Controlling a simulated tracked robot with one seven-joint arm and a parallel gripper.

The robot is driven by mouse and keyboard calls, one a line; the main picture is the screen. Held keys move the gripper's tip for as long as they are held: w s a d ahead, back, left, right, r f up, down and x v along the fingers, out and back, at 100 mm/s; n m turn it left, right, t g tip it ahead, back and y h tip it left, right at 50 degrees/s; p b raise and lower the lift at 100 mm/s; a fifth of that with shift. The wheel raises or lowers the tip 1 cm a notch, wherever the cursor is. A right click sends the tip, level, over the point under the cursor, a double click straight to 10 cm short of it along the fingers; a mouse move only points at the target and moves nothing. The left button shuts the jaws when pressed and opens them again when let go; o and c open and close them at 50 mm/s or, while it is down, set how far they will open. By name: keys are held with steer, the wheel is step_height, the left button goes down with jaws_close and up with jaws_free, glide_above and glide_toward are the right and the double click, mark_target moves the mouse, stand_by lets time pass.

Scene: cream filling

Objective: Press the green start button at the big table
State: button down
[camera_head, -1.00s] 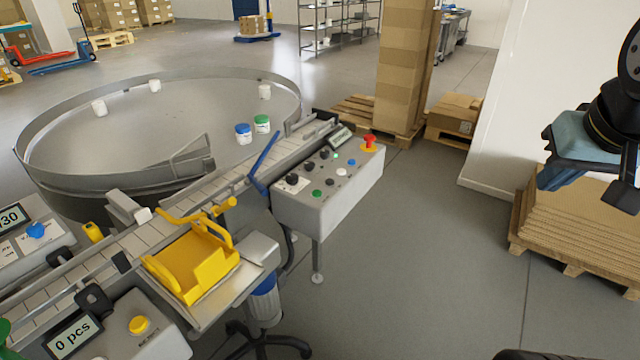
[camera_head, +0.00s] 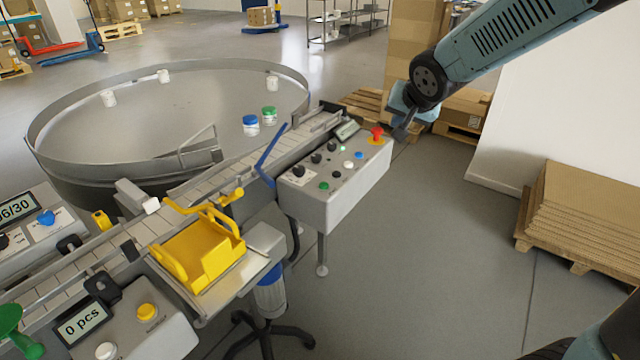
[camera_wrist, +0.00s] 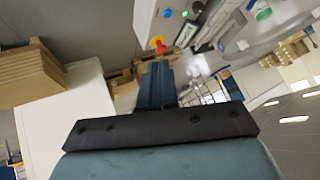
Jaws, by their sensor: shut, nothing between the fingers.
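The big round table (camera_head: 60,170) with a grey rim stands at the left in the head view. A grey control box (camera_head: 345,195) stands beside it, at the conveyor's far end. The green button (camera_head: 324,186) is on its sloping top, near the front edge, with black knobs, white and blue buttons and a red stop button (camera_head: 376,134) around it. My gripper (camera_head: 403,133) is shut and empty, just right of the red stop button and apart from the green button. In the wrist view my fingers (camera_wrist: 156,85) point toward the box's red-and-yellow stop button (camera_wrist: 158,45).
A yellow chute (camera_head: 205,255) and a blue lever (camera_head: 272,155) stand by the conveyor. Jars with blue and green lids (camera_head: 269,116) stand on the round table. Cardboard stacks (camera_head: 585,210) on pallets are at right and behind. The floor before the box is clear.

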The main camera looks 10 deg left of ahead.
mark_target(326, 186)
steer(key=a+f+y, duration=0.1)
steer(key=a+f, duration=0.3)
steer(key=a, duration=0.4)
steer(key=a+f+g+y, duration=0.1)
steer(key=a+f, duration=0.3)
steer(key=a, duration=0.4)
steer(key=shift+f+n+y, duration=0.15)
steer(key=shift+n+y, duration=0.15)
steer(key=shift+y, duration=0.3)
steer(key=shift+a+f, duration=0.1)
steer(key=shift+w+f, duration=0.1)
steer(key=shift+f, duration=4.2)
steer(key=shift+f, duration=0.15)
steer(key=shift+s+f, duration=0.2)
